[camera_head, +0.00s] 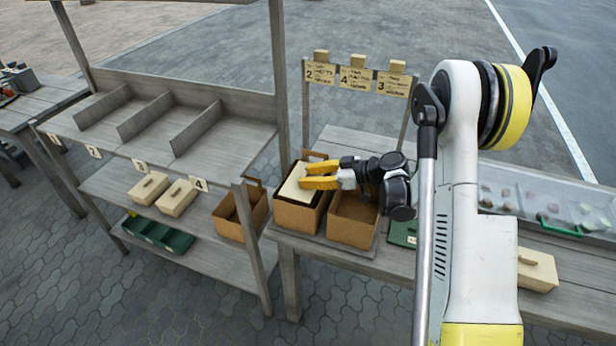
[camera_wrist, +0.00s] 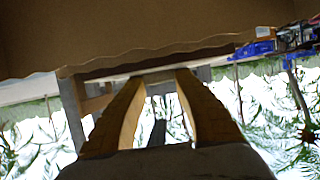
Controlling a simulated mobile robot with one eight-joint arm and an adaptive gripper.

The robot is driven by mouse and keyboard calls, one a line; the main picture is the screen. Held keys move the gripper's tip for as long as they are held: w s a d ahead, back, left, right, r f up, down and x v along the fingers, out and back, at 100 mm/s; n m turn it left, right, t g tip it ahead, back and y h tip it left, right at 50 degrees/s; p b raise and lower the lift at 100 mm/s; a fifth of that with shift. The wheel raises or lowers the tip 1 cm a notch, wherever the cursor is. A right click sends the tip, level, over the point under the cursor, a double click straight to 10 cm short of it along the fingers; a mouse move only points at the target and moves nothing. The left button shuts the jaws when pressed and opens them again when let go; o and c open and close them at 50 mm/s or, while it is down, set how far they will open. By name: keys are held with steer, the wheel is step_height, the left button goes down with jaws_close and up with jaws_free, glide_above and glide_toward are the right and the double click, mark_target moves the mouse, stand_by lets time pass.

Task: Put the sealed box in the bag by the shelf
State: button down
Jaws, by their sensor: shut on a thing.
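A flat cream box (camera_head: 292,187) is at the opening of the left brown paper bag (camera_head: 297,218), which stands on the table end beside the shelf. The box looks tilted, and its lower part is hidden by the bag's front. My gripper (camera_head: 306,176) reaches in from the right with yellow fingers shut on the box. In the wrist view my fingers (camera_wrist: 158,76) point up the picture, towards a large brown surface I cannot identify for sure. A second brown bag (camera_head: 352,222) stands just right of the first and looks empty.
The wooden shelf (camera_head: 165,90) has empty upper compartments, with two cream boxes (camera_head: 163,192), a brown bag (camera_head: 241,212) and a green tray (camera_head: 158,235) below. A sign board (camera_head: 357,78) stands behind the bags. A clear-lidded case (camera_head: 545,195) and another cream box (camera_head: 537,270) are at right.

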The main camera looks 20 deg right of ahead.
steer(key=shift+f+b, duration=0.4)
steer(key=shift+f, duration=0.05)
steer(key=shift+f, duration=0.2)
steer(key=c, duration=0.9)
jaws_free()
steer(key=shift+r, duration=0.1)
steer(key=shift+c, duration=0.2)
